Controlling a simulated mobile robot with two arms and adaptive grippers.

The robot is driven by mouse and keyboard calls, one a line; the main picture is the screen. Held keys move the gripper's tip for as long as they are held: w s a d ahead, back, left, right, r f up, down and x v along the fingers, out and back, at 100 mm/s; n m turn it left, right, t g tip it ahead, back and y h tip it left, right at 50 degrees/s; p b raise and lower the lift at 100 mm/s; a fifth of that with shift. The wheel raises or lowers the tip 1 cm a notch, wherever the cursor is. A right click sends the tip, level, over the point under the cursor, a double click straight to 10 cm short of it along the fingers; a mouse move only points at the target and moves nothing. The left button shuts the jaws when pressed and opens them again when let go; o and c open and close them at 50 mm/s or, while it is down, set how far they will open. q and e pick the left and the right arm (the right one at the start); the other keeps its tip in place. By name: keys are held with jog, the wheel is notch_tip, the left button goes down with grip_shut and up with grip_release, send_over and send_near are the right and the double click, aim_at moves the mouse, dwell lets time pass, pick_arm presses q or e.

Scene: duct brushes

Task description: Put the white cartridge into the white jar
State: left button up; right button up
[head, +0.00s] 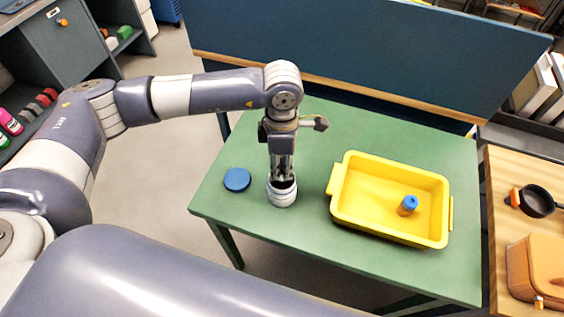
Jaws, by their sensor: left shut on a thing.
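The white jar (283,197) stands upright and open on the green table, left of the yellow tray. It is whitish with grey bands and a dark inside. My left gripper (283,177) points straight down over the jar, its fingertips at the jar's mouth. It is shut on the white cartridge, which is mostly hidden between the fingers and by the jar's rim. I cannot tell how deep the cartridge sits or whether it touches the jar. My right gripper is not in view.
A blue round lid (237,179) lies left of the jar. A yellow tray (345,205) to the right holds a blue-topped orange-brown cartridge (409,205). A blue panel (370,50) rises along the table's back edge. The green table (230,207) is otherwise clear.

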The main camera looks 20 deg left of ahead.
pick_arm(q)
jog(key=shift+f, duration=0.75)
jog(key=shift+f+b, duration=0.65)
jog(key=shift+b, duration=0.1)
jog(key=o, duration=1.1)
jog(key=shift+o, duration=0.2)
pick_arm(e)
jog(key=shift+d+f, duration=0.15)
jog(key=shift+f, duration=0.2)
